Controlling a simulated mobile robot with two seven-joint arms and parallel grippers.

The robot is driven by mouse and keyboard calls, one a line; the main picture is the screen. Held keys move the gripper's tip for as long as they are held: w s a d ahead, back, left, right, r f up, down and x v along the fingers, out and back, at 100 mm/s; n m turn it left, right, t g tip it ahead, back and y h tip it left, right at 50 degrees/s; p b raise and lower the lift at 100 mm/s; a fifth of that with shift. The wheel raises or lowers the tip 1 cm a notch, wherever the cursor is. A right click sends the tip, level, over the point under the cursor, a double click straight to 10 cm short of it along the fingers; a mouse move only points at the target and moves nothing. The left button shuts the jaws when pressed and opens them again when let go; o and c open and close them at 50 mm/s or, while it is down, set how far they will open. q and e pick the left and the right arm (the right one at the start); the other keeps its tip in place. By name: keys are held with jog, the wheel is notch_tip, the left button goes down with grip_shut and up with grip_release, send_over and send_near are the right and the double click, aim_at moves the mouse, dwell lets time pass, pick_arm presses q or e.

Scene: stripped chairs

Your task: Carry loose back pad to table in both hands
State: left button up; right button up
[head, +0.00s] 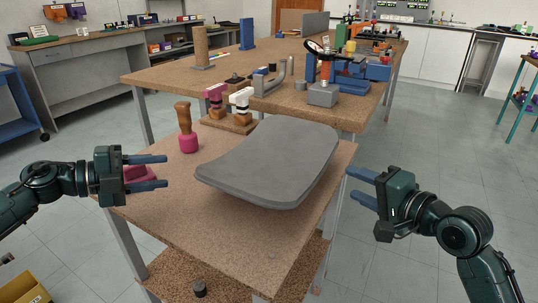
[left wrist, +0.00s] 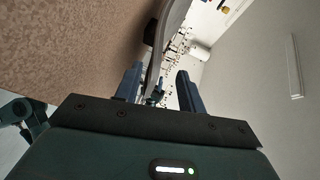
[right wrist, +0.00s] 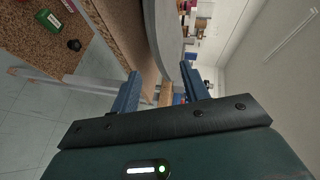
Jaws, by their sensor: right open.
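The loose back pad (head: 270,160) is a grey, slightly curved panel lying on the near brown table (head: 200,235). My left gripper (head: 166,171) is open and empty, left of the pad with a gap between them. My right gripper (head: 350,183) is open and empty, just off the pad's right side. In the left wrist view the pad's edge (left wrist: 172,30) shows ahead, between the lines of the two fingers. In the right wrist view the pad (right wrist: 165,35) likewise shows edge-on ahead of the open fingers. The pad's underside is mostly hidden.
A pink mallet with a wooden handle (head: 185,125) stands behind the pad's left side. Pink and white clamps on a wooden block (head: 230,122) stand behind the pad. A larger workbench (head: 150,75) holds a vise (head: 350,75) and tools. The near table's front is clear.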

aim_at(215, 164)
pick_arm(q)
jog(key=shift+s+d, duration=0.1)
pick_arm(e)
jog(key=shift+s+d, duration=0.1)
pick_arm(q)
jog(key=shift+d, duration=0.4)
jog(key=x, duration=1.2)
jog(key=shift+w+d, duration=0.15)
jog(key=shift+w, duration=0.15)
pick_arm(e)
jog(key=x, duration=1.3)
jog(key=shift+f, duration=0.1)
pick_arm(q)
jog(key=shift+c, duration=0.2)
pick_arm(e)
jog(key=shift+c, duration=0.2)
pick_arm(q)
jog(key=c, duration=0.8)
pick_arm(e)
jog(key=c, duration=0.7)
pick_arm(q)
grip_shut()
pick_arm(e)
grip_shut()
pick_arm(q)
jog(key=shift+r, duration=0.1)
pick_arm(e)
jog(key=shift+f, duration=0.15)
